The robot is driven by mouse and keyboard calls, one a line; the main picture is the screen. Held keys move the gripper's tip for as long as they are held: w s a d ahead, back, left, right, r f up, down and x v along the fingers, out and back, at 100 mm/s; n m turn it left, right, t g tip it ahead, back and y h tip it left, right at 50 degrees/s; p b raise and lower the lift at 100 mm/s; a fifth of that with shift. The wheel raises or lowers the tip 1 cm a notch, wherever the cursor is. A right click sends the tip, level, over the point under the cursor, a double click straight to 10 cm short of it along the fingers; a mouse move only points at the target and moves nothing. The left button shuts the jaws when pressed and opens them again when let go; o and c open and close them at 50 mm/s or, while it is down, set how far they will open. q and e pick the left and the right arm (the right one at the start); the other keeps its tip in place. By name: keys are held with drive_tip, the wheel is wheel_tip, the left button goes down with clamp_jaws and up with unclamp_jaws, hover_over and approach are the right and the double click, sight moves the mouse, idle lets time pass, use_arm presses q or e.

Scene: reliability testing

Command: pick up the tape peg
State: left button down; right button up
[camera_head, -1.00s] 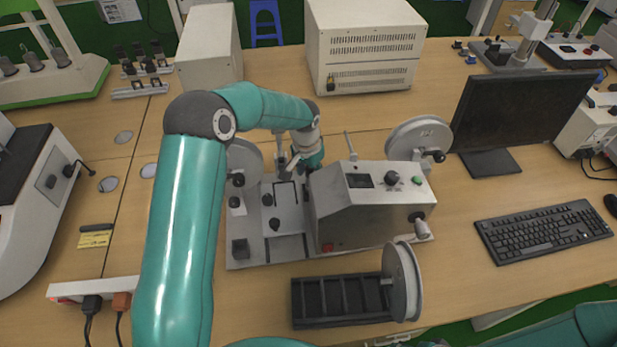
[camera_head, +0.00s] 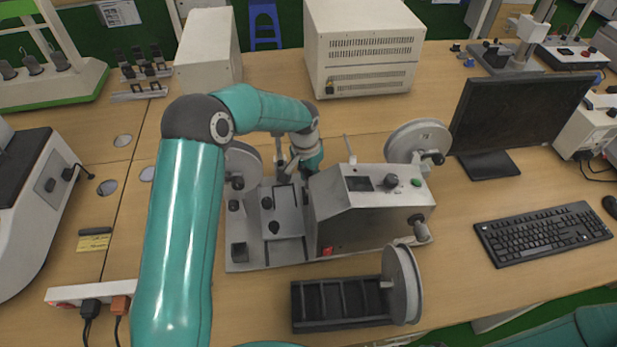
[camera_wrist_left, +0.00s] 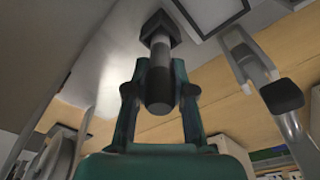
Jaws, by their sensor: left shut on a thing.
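The tape peg (camera_wrist_left: 160,88), a dark cylinder with a grey shaft and a dark square block at its far end, stands between the two fingers of my left gripper (camera_wrist_left: 160,70) in the left wrist view. The fingers are shut on it from both sides. The peg is too small and covered there to make out. My right gripper is out of view.
The taping machine (camera_head: 370,215) with its grey reels (camera_head: 418,137) surrounds the left gripper closely. A black slotted tray (camera_head: 335,310) lies in front of it. A monitor (camera_head: 515,110) and keyboard (camera_head: 545,232) stand right. Cream cabinets (camera_head: 365,50) stand behind.

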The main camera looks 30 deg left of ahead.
use_arm(q)
wheel_tip(320, 180, up, 20)
drive_tip(key=b, duration=0.2)
drive_tip(key=shift+f, duration=0.15)
drive_tip(key=shift+f, duration=0.1)
